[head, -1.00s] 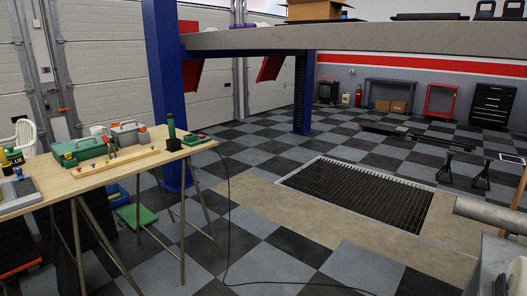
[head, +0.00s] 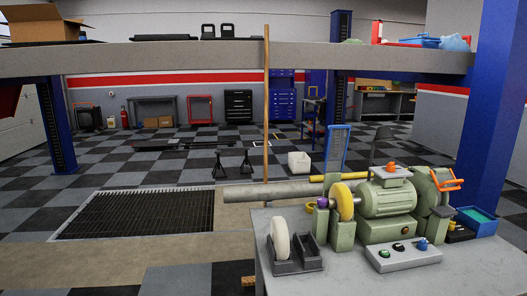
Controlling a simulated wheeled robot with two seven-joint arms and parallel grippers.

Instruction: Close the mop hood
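A green polishing machine (head: 386,200) stands on a grey bench at the right of the head view. A yellow mop wheel (head: 343,202) sits on its left end, with its face exposed. At the machine's right end is a green round housing (head: 427,192) with an orange handle (head: 444,180). I cannot tell for certain which part is the mop hood. Neither of my grippers is in view.
The grey bench top (head: 345,281) also holds a white wheel in a dark holder (head: 284,264), a control box (head: 403,254) and a blue tray (head: 477,221). A grey pipe (head: 265,192) sticks out left. A blue post (head: 492,120) stands right.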

